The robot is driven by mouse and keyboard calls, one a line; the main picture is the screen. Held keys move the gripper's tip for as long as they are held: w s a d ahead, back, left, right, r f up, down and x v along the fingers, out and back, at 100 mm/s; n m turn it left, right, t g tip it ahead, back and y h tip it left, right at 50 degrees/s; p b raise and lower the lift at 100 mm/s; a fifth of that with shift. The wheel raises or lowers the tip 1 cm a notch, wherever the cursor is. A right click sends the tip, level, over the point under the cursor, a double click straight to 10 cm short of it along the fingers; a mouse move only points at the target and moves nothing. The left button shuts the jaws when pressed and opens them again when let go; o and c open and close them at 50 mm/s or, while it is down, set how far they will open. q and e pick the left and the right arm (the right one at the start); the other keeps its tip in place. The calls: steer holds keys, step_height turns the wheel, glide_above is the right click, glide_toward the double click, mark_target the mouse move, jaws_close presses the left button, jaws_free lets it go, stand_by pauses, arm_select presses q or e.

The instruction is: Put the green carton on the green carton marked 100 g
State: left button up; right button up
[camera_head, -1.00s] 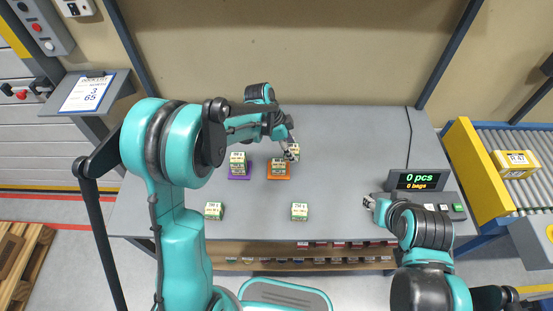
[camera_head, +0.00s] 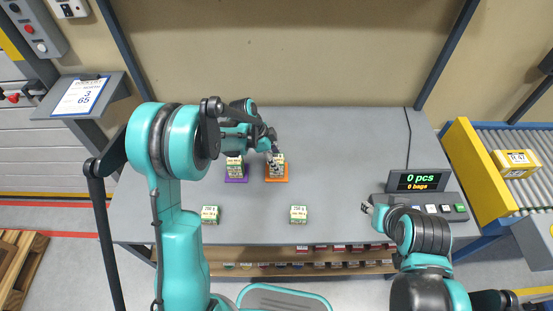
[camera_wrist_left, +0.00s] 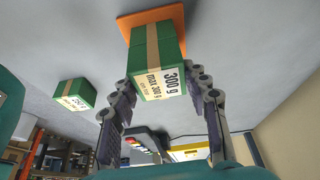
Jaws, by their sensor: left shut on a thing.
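My left gripper (camera_head: 275,151) is at the orange mat (camera_head: 285,179), shut on a green carton (camera_head: 277,159). In the left wrist view this carton (camera_wrist_left: 165,82) sits between the two fingers and bears a 300 g label. The orange mat (camera_wrist_left: 178,16) lies beyond it there. A green carton (camera_head: 276,171) on the mat shows just under the held one; whether the two touch I cannot tell. Green cartons also stand on the purple mat (camera_head: 236,180). Their labels are too small to read. My right gripper (camera_head: 367,208) is empty at the right; its opening is unclear.
Two more green cartons stand near the front edge, one at the left (camera_head: 210,215) and one in the middle (camera_head: 299,214). A display (camera_head: 419,180) reading 0 pcs stands at the right. A roller conveyor (camera_head: 500,150) is beyond it. The table's back right is clear.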

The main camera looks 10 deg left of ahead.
arm_select(q)
steer(key=o, duration=1.4)
steer(key=shift+f, duration=0.1)
steer(key=shift+r+p, duration=0.3)
steer(key=shift+p, duration=0.05)
steer(key=w+p+v, duration=0.1)
steer(key=p+v, duration=0.2)
steer(key=v, duration=0.8)
steer(key=s+r+n+t+y, duration=0.3)
steer(key=s+r+n, duration=0.55)
steer(key=s, duration=0.25)
steer(key=s+n+t, duration=0.1)
steer(key=s+n, duration=0.1)
steer(key=s, duration=0.1)
steer(key=s+a+n+t+y, duration=0.1)
steer(key=s+n, duration=0.2)
steer(key=s, duration=0.1)
steer(key=s+a+n+t, duration=0.1)
steer(key=s+n, duration=0.1)
steer(key=s, duration=0.1)
steer(key=shift+s+r+y, duration=0.2)
steer(key=shift+s+y, duration=0.1)
steer(key=shift+s, duration=0.1)
steer(key=shift+f, duration=0.1)
